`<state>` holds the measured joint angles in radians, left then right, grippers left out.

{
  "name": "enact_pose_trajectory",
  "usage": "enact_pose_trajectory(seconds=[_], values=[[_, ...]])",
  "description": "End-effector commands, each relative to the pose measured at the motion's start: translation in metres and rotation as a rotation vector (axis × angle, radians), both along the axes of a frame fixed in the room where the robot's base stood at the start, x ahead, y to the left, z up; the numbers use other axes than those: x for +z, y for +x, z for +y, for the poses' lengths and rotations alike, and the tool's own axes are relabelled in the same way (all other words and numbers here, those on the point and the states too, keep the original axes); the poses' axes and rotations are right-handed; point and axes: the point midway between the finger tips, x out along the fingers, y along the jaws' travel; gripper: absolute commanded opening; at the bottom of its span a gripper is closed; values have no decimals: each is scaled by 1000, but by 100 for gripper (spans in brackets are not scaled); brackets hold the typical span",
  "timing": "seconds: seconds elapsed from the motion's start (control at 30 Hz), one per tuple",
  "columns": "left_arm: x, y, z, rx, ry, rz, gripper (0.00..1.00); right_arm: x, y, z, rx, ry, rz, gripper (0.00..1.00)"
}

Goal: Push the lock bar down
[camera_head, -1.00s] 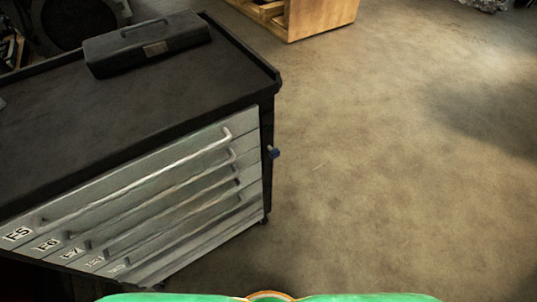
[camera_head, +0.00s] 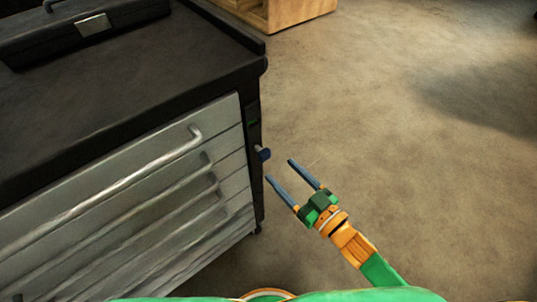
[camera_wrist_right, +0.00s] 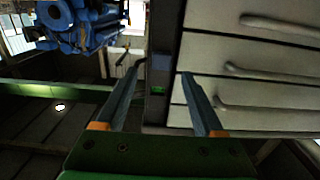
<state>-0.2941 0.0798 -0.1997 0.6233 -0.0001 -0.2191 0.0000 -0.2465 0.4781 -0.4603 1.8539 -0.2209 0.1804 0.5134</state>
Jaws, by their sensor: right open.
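The drawer cabinet (camera_head: 130,200) has a dark upright strip at its right front corner. A small blue lever (camera_head: 263,153), likely the lock bar's handle, sticks out from that corner. My right gripper (camera_head: 280,170) is open and empty, just right of the lever, with its fingers pointing toward it. In the right wrist view a dark upright strip (camera_wrist_right: 158,105) with a green mark (camera_wrist_right: 158,90) runs between my open fingers. A bluish patch, probably the lever (camera_wrist_right: 161,63), lies near the fingertips. I cannot tell whether they touch. My left gripper is not in view.
A black toolbox (camera_head: 85,30) lies on the cabinet's dark top (camera_head: 200,55). Long drawer handles (camera_head: 150,175) stick out from the front. A wooden box (camera_head: 290,10) stands on the floor behind. The floor (camera_head: 400,130) to the right is clear.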

Motion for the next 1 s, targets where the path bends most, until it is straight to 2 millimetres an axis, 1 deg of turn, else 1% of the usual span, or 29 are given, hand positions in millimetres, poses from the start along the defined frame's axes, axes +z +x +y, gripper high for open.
enact_pose_trajectory(seconds=[0.1, 0.2, 0.3, 0.43, 0.63, 0.67, 0.7, 0.77, 0.8, 0.9, 1.0], values=[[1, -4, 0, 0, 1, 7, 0, 6, 17, 14, 4, 6, -9, 70], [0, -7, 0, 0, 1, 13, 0, 5, 34, 26, 2, 5, -9, 70], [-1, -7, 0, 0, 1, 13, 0, 4, 47, 35, 1, 5, -6, 70], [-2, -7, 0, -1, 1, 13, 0, 4, 54, 40, 1, 3, -4, 70], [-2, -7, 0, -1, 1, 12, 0, 3, 55, 40, 0, 2, -3, 70], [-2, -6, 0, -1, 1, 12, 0, 3, 55, 40, 0, 2, -3, 62], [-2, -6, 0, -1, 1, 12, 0, 3, 55, 40, 0, 2, -2, 51], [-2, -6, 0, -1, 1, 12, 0, 3, 55, 40, 0, 2, -2, 35], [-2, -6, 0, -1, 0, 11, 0, 3, 55, 40, 0, 2, -2, 24], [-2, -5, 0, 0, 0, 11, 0, 3, 54, 40, 0, 2, -2, 0], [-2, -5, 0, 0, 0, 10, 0, 3, 54, 40, 0, 2, -2, 0]])
